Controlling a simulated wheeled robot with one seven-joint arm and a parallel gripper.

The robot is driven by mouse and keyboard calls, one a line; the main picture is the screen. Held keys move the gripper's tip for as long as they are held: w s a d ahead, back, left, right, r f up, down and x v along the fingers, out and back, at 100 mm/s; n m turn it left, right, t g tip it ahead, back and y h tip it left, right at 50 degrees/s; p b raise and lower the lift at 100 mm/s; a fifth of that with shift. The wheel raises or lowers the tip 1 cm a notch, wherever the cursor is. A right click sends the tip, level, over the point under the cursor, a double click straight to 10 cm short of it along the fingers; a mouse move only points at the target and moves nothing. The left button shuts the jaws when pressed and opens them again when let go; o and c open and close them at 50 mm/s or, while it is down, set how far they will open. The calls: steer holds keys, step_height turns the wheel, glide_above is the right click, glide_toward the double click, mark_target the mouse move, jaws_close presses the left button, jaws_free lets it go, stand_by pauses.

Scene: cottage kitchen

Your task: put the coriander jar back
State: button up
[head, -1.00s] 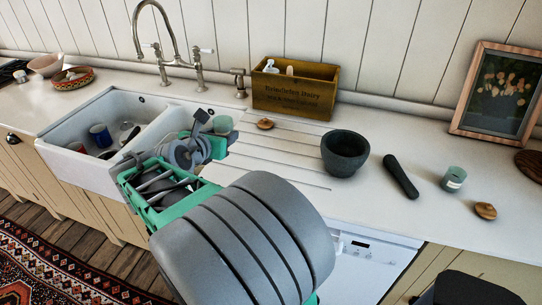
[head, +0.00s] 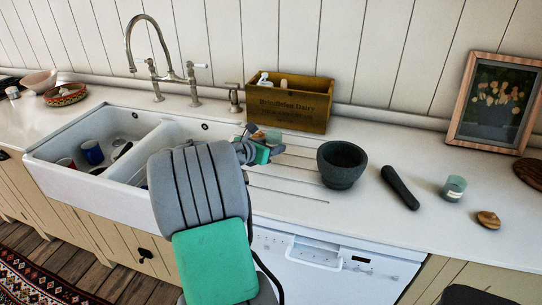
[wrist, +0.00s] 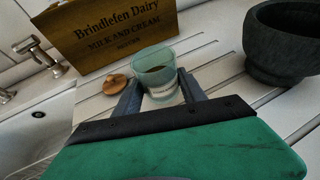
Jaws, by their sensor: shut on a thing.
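My gripper (wrist: 158,98) is shut on an open, pale green glass jar with a pale label too small to read. The jar (wrist: 154,68) is between the fingertips in the wrist view and looks nearly upright. In the head view the held jar (head: 273,137) is partly hidden by my gripper (head: 262,148), over the grooved draining board in front of the wooden box. I cannot tell whether it touches the board. A round wooden lid (wrist: 116,85) lies just left of it. A similar jar (head: 454,188) stands far right, with another wooden lid (head: 488,219) beside it.
The wooden dairy box (head: 289,104) stands behind the held jar. A dark stone mortar (head: 341,164) is to its right, with a pestle (head: 400,187) beyond. The white sink (head: 75,165) is left. A picture frame (head: 496,105) leans at the back right. Counter between pestle and mortar is clear.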

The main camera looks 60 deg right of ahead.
steer(key=shift+w+d+f, duration=0.1)
steer(key=shift+d+f, duration=0.2)
steer(key=shift+f, duration=0.05)
steer(key=shift+w+d+f, duration=0.1)
steer(key=shift+f, duration=1.55)
steer(key=shift+f, duration=0.1)
steer(key=o, duration=1.4)
steer(key=shift+w+a+r, duration=0.1)
steer(key=shift+a+r, duration=0.1)
steer(key=shift+a, duration=0.05)
steer(key=v, duration=1.1)
steer(key=shift+a, duration=0.25)
